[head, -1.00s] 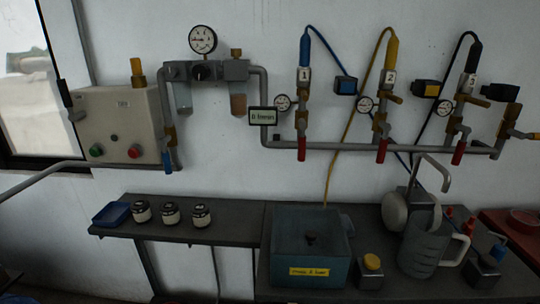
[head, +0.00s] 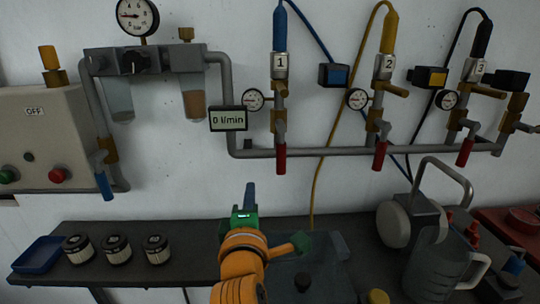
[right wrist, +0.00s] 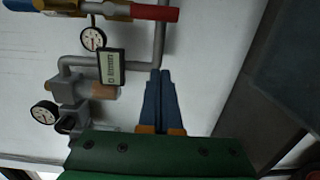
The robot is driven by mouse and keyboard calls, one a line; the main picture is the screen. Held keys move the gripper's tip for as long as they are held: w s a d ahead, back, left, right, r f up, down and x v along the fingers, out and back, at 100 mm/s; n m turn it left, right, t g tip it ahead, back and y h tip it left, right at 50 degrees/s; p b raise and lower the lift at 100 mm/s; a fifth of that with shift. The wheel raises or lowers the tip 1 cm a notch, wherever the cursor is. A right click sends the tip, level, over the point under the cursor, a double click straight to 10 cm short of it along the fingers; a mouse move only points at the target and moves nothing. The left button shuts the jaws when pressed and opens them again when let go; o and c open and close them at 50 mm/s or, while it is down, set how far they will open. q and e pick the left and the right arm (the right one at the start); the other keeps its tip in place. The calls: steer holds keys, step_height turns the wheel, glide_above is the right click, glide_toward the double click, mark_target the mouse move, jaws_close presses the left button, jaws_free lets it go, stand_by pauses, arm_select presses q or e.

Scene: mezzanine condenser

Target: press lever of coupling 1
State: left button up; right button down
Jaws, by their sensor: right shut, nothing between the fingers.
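Coupling 1 (head: 280,66) is on the wall in the head view, with a blue hose on top and a white label "1". A red handle (head: 281,157) hangs below on the pipe. My right gripper (head: 249,188) is below and left of the coupling, clear of it, its fingers pointing up. It is shut and empty; the blue fingertips (right wrist: 160,76) lie together in the right wrist view. That view shows the red handle (right wrist: 155,13) at the top, apart from the fingers. My left gripper is not in view.
The flow display (head: 228,118) reads 0 l/min, left of coupling 1. A small gauge (head: 253,100) sits beside the coupling. Coupling 2 (head: 388,66) is to the right. The grey pipe (head: 335,152) runs below.

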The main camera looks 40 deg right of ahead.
mark_target(281, 150)
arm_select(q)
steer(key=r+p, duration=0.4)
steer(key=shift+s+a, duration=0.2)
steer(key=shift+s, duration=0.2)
arm_select(e)
steer(key=w+d+r, duration=0.1)
steer(key=w+d, duration=0.4)
steer(key=d, duration=0.3)
steer(key=shift+w+d+r, duration=0.15)
steer(key=shift+d, duration=0.2)
steer(key=shift+w+a, duration=0.1)
